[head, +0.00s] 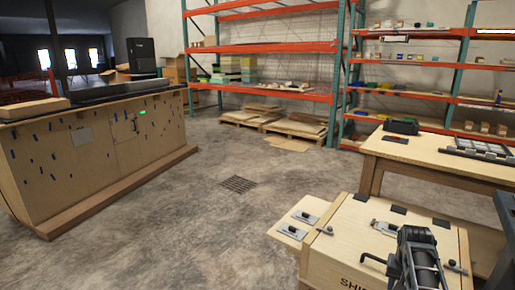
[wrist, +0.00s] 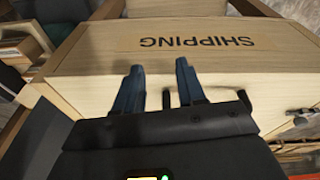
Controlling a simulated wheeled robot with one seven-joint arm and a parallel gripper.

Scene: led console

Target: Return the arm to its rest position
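My gripper (wrist: 159,70) shows in the wrist view with its two dark blue fingers apart and nothing between them. Past the fingertips is the pale wooden face of the box marked SHIPPING (wrist: 200,60); its lettering appears upside down there. I cannot tell whether the fingers touch the box. In the head view my dark arm (head: 417,258) is at the lower right, in front of the shipping box (head: 345,235). The fingers cannot be made out clearly in the head view.
The box carries metal latches and dark pads, with a side board (head: 290,228) at its left. A wooden table (head: 430,158) stands behind it. A long wooden counter (head: 90,160) is at left, and orange shelving (head: 265,50) at the back. The concrete floor (head: 200,220) between is clear.

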